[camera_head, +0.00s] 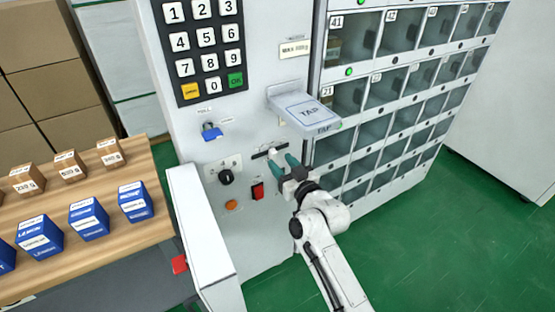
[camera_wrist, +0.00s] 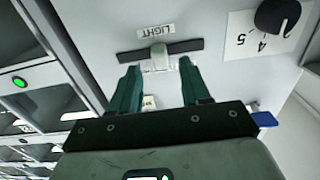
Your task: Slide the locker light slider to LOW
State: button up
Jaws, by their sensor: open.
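The light slider is a dark horizontal track (camera_wrist: 185,46) with a pale knob (camera_wrist: 158,60) near its middle, below a LIGHT label (camera_wrist: 156,31) in the wrist view. My gripper (camera_wrist: 159,67) is open, with its green fingers on either side of the knob; I cannot tell whether they touch it. In the head view the dark track (camera_head: 260,155) lies on the front of the white machine, with my gripper (camera_head: 281,162) at its right part. A small pale label (camera_wrist: 149,103) between the fingers is partly hidden and unreadable. No LOW mark is legible.
A black knob (camera_head: 226,177), a red switch (camera_head: 258,191) and an orange button (camera_head: 231,204) lie near the slider. The TAP shelf (camera_head: 303,108) juts out above my gripper. Locker doors (camera_head: 332,147) stand to the right. A wooden counter (camera_head: 62,242) holds boxes at left.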

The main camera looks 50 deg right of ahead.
jog(key=v, duration=0.7)
jog(key=shift+b, duration=0.4)
jog(key=shift+a, duration=0.1)
jog(key=s+a+f+n+g+y+p, duration=0.25)
jog(key=s+a+f+g+y, duration=0.25)
jog(key=s+a+f+g, duration=0.6)
jog(key=s+a+g, duration=0.3)
jog(key=s+g, duration=0.2)
jog(key=s, duration=0.9)
jog(key=shift+a+f, duration=0.2)
dwell(0.8)
